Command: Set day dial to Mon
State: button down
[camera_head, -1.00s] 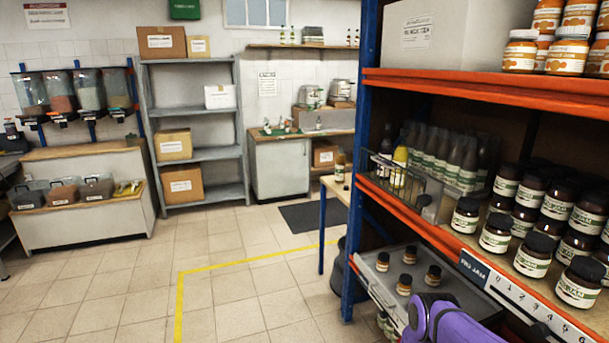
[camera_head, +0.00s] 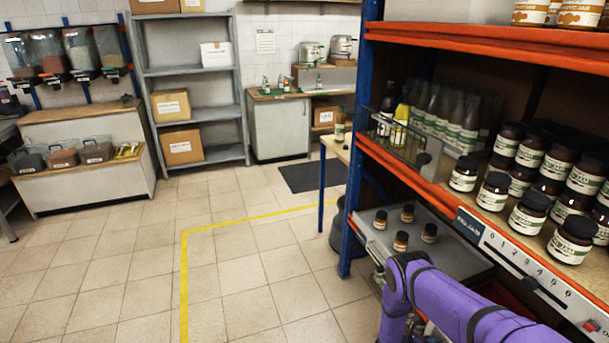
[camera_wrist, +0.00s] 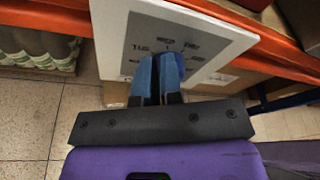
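The day dial's white panel (camera_wrist: 106,45) fills the upper middle of the wrist view, with a grey face (camera_wrist: 150,35) carrying small dark labels around an arc. The labels are too small and blurred to read surely. My gripper (camera_wrist: 158,62) has two blue fingers close together in front of the lower middle of this face. In the head view my purple arm reaches in at the lower right; the gripper and dial do not show there.
An orange-edged rack (camera_head: 420,190) with dark jars (camera_head: 527,213) stands at the right. A slider strip (camera_head: 530,275) runs along its shelf edge. Below is a grey tray (camera_head: 455,262) with several small jars. The tiled floor (camera_head: 130,250) at left is clear.

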jog(key=shift+w+d, duration=0.4)
jog(key=shift+w, duration=0.15)
jog(key=shift+f, duration=0.15)
jog(key=shift+w, duration=0.15)
jog(key=shift+w+a+r, duration=0.1)
jog(key=shift+w+r, duration=0.1)
jog(key=shift+r, duration=0.05)
jog(key=shift+a, duration=0.35)
jog(key=a, duration=0.1)
jog(key=s+a, duration=0.1)
jog(key=a, duration=0.1)
jog(key=s+a, duration=0.1)
jog(key=a, duration=0.1)
jog(key=shift+s+a+f, duration=0.15)
